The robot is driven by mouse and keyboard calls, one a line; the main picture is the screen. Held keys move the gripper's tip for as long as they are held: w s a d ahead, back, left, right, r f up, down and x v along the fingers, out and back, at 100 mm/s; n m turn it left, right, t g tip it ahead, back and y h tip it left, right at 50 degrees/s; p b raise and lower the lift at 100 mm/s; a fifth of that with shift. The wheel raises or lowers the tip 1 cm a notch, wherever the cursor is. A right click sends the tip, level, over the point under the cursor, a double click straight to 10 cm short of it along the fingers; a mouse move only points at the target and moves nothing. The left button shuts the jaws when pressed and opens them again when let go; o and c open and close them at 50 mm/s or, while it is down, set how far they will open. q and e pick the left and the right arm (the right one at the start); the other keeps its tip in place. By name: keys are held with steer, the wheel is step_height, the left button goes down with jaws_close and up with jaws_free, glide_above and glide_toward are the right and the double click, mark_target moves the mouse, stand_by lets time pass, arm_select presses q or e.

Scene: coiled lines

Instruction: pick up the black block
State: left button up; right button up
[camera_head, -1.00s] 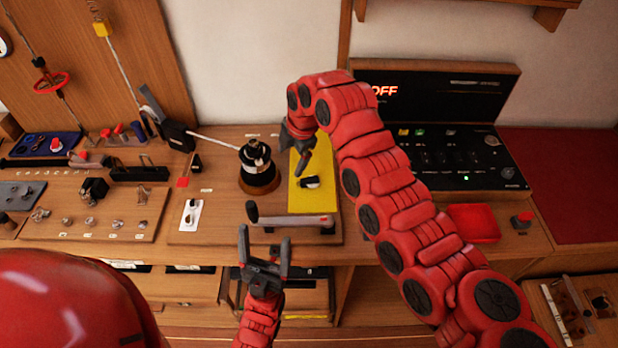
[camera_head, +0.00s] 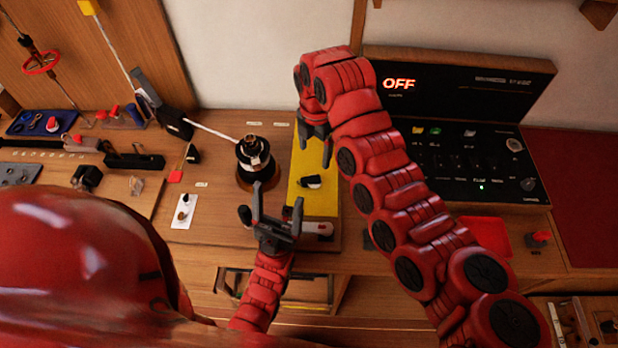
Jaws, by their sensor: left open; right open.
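Several small black pieces could be the black block, and I cannot tell which one is meant. One black piece (camera_head: 310,182) lies on the yellow panel (camera_head: 316,205). A dark cube-like piece (camera_head: 87,178) sits on the left board. My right gripper (camera_head: 314,142) is open, above the upper part of the yellow panel, beyond the black piece there.
A black and white post on a round wooden base (camera_head: 257,166) stands left of the yellow panel. A handled bar (camera_head: 318,228) at the panel's front is partly hidden by my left gripper. A black control console (camera_head: 470,160) reading OFF stands right.

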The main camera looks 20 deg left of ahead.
steer(key=p, duration=0.3)
glide_above(315, 178)
steer(key=f, duration=0.7)
steer(key=shift+s, duration=0.35)
steer(key=shift+w+f+p, duration=0.1)
steer(key=shift+f+p, duration=0.25)
steer(key=f, duration=0.2)
steer(key=f+p, duration=0.1)
steer(key=shift+w+d+f, duration=0.1)
steer(key=shift+w+f, duration=0.1)
steer(key=shift+f, duration=0.7)
jaws_close()
